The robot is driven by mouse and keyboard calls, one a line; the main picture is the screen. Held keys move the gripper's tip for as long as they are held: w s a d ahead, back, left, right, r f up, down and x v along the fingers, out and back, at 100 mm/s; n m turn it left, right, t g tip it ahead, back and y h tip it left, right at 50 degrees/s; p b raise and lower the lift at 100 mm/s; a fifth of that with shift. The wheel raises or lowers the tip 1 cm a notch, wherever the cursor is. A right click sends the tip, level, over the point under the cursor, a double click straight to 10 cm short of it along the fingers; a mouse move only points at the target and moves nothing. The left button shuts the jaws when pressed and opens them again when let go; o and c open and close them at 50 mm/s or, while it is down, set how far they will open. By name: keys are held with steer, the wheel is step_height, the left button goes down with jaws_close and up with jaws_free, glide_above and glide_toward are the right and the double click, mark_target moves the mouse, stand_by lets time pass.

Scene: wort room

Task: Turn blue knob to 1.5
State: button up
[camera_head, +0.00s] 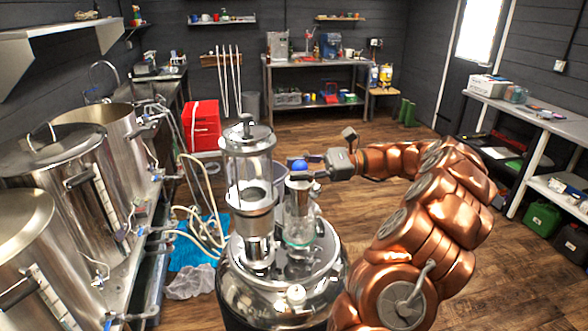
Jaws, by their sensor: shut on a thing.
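The blue knob (298,165) sits on top of a metal and glass column (300,205) that stands on the round steel vessel (270,285). My copper-coloured arm reaches in from the right, and my gripper (312,172) is at the knob from its right side. The gripper is shut on the blue knob. The fingertips are small here and partly hide the knob. I cannot read any scale or number on it.
A taller glass cylinder (248,170) stands on the same vessel, close left of the knob. Large steel kettles (75,185) line the left side with hoses. A red box (201,126) is behind. Wooden floor is open behind my arm, and a bench (530,115) runs along the right.

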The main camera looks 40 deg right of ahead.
steer(key=shift+w+d+r, duration=0.1)
steer(key=shift+r, duration=0.05)
steer(key=o, duration=1.1)
steer(key=shift+w, duration=0.1)
steer(key=shift+o, duration=0.3)
step_height(320, 180, up, 10)
steer(key=shift+f, duration=0.1)
